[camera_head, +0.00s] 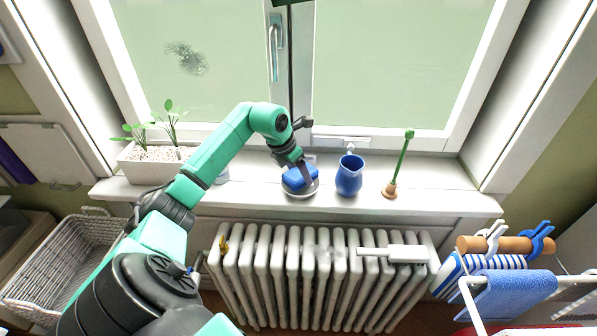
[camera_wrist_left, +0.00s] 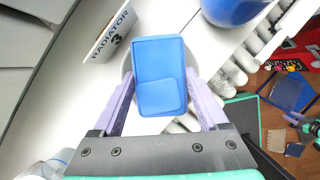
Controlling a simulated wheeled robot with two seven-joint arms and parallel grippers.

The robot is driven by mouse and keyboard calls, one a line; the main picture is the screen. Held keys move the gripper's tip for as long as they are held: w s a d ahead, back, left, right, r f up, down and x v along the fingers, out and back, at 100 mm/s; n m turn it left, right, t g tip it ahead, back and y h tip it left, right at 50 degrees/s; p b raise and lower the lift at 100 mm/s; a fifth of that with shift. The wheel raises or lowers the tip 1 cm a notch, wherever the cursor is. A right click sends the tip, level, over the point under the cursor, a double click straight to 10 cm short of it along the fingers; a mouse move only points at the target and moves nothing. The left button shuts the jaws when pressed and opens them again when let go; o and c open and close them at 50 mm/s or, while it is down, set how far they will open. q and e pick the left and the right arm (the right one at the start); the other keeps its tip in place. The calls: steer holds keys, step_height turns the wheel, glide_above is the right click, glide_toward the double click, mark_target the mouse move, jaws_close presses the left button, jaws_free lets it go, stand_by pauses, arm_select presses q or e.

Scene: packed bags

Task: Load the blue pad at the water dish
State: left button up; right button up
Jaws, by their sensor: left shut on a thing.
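The blue pad (camera_head: 297,176) is between the fingers of my left gripper (camera_head: 300,170), over the round pale water dish (camera_head: 302,194) on the white windowsill. In the left wrist view the blue pad (camera_wrist_left: 158,65) fills the space between the two pale purple fingers of the left gripper (camera_wrist_left: 160,82), which is shut on it. The rim of the water dish (camera_wrist_left: 127,68) shows behind the pad. I cannot tell whether the pad touches the water or the dish floor.
A blue jug (camera_head: 349,177) stands close right of the dish. Further right is a green-handled tool (camera_head: 398,165). A white planter (camera_head: 150,168) is at the sill's left. Below are a white radiator (camera_head: 300,270), a wicker basket (camera_head: 65,262) and a rack with a blue towel (camera_head: 515,293).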

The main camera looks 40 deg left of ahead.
mark_target(298, 173)
arm_select(q)
steer(key=shift+f+b, duration=0.3)
steer(key=shift+f, duration=0.2)
stand_by(1.0)
step_height(298, 173, up, 7)
steer(key=p, duration=0.5)
steer(key=shift+r, duration=0.15)
stand_by(0.6)
